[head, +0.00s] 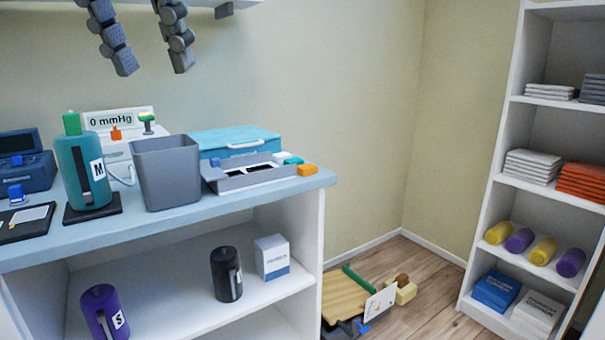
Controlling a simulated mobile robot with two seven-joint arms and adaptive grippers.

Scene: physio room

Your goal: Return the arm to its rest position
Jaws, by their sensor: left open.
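My left gripper (154,67) shows at the top left of the head view. Its two grey jointed fingers hang down from the top edge, spread apart, with nothing between them. It is open and appears above the worktop, in front of the wall and a white shelf. The rest of the left arm is out of frame. My right gripper is not in view.
Below the gripper, the blue worktop (240,196) holds a teal cylinder (85,168), a grey bin (167,173), a grey tray (245,178) and a blue case (233,140). A white bookcase (505,130) stands right. A wooden cart (355,297) sits on the floor.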

